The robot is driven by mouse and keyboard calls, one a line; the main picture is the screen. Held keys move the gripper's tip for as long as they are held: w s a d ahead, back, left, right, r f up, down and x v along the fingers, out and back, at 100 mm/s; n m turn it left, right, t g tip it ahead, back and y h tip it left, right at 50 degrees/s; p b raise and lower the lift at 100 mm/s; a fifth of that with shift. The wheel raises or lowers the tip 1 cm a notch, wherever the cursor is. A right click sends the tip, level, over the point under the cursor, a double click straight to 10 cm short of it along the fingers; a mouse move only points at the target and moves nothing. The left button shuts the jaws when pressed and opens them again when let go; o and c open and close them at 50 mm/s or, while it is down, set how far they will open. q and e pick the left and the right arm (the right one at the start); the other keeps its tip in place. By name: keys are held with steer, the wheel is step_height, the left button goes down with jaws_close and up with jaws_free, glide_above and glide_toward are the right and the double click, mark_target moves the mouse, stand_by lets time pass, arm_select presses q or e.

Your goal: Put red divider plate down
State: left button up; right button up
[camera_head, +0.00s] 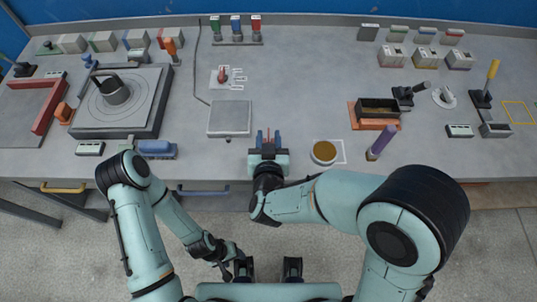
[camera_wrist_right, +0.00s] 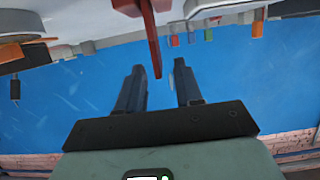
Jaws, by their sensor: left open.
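The red divider plate (camera_wrist_right: 151,38) shows edge-on in the right wrist view, its lower end near the gap between my right fingertips, closer to the left finger in that picture. In the head view a small red strip of it (camera_head: 268,134) shows between the fingers. My right gripper (camera_head: 268,138) is at the table's front edge, fingers toward the table; in its wrist view the fingers (camera_wrist_right: 159,66) stand apart, with clear gaps beside the plate. Whether the plate touches the table cannot be told. My left gripper (camera_head: 230,266) is low in front of the table, open, with nothing visible in it.
A light square plate (camera_head: 230,118) lies left of my right gripper. A round brown-topped dish (camera_head: 324,152) and a purple-handled tool (camera_head: 381,142) stand to the right. A red L-shaped frame (camera_head: 48,108) lies far left, beside a dark block with a cup. The middle of the table is fairly clear.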

arm_select(q)
steer(key=f+b, duration=0.1)
steer(key=s+f+b, duration=0.1)
steer(key=f+b, duration=0.2)
steer(key=shift+s+f, duration=0.3)
steer(key=shift+s, duration=0.05)
arm_select(e)
steer(key=v, duration=1)
steer(key=shift+s, duration=0.25)
steer(key=shift+r, duration=0.1)
